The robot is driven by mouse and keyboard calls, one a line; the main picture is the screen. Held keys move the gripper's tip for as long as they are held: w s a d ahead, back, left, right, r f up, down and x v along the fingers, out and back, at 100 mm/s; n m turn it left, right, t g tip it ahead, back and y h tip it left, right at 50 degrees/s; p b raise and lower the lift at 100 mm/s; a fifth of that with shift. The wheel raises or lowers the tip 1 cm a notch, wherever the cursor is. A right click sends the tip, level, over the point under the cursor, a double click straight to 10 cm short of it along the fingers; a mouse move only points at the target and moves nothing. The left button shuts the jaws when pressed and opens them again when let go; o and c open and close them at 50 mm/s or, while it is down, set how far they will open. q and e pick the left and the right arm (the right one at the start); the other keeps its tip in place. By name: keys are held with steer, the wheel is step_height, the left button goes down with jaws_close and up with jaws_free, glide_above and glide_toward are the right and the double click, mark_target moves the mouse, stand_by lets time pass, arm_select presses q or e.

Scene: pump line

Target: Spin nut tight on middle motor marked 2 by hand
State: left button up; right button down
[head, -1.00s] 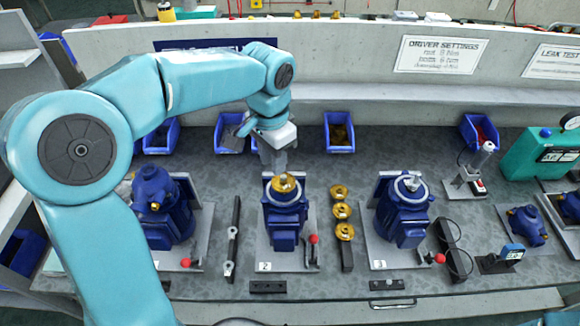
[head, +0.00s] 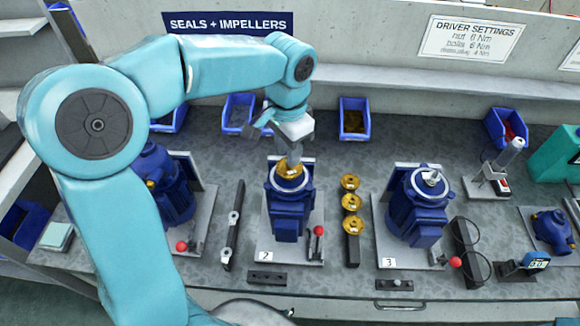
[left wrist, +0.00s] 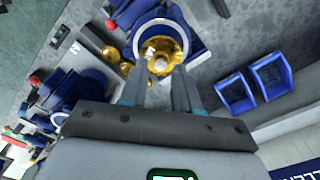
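The middle motor (head: 287,222) is blue and stands upright on a plate marked 2. A gold impeller (head: 283,173) sits on its top, and this impeller also shows in the left wrist view (left wrist: 172,38). A small pale nut or shaft end (left wrist: 159,64) shows at the impeller's centre; I cannot tell which. My left gripper (head: 292,163) points down just over the impeller. In the left wrist view its two fingers (left wrist: 161,82) are apart with a gap between them, and nothing is clearly held. The fingertips hide part of the impeller in the head view. My right gripper is not in view.
Motors stand to the left (head: 170,195) and right (head: 418,212) of the middle one. A rack with three gold impellers (head: 352,201) stands close on the right. A red-knobbed clamp (head: 318,232) is beside the middle motor. Blue bins (head: 354,120) line the back.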

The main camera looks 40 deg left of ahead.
arm_select(q)
steer(key=shift+w+f, duration=0.1)
steer(key=shift+f, duration=0.6)
steer(key=shift+w+a+f, duration=0.1)
steer(key=shift+w+f, duration=0.1)
steer(key=shift+s+r, duration=0.15)
steer(key=shift+r, duration=0.05)
steer(key=shift+w+f, duration=0.15)
steer(key=shift+w, duration=0.1)
steer(key=shift+s, duration=0.1)
jaws_close()
